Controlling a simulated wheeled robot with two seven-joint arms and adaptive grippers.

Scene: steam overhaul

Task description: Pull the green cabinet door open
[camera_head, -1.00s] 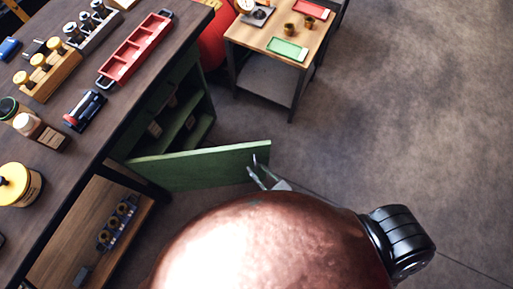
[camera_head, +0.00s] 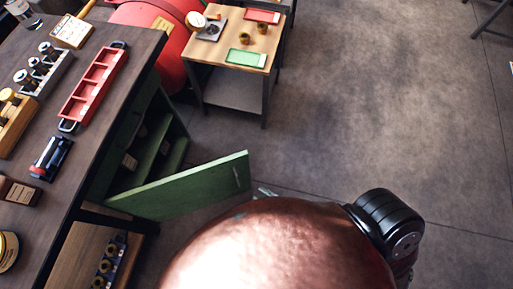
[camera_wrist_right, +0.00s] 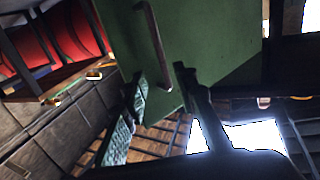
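The green cabinet door (camera_head: 185,188) stands swung out from the cabinet under the dark workbench, and the shelves inside show. A thin metal handle (camera_wrist_right: 153,45) is on the door's outer face in the right wrist view. My right gripper (camera_wrist_right: 160,75) is open, its two fingers spread to either side of the handle's lower part in that view. It looks empty; the exact gap to the handle is hard to judge. In the head view only the tips of my right gripper (camera_head: 265,192) show, just beyond the door's free edge. My left gripper is not in view.
The workbench (camera_head: 110,75) on the left carries a red tray (camera_head: 95,85), bottles and tool racks. A small table (camera_head: 228,48) with green and red trays stands behind the door, beside a red tank (camera_head: 150,25). The floor (camera_head: 370,110) to the right is clear.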

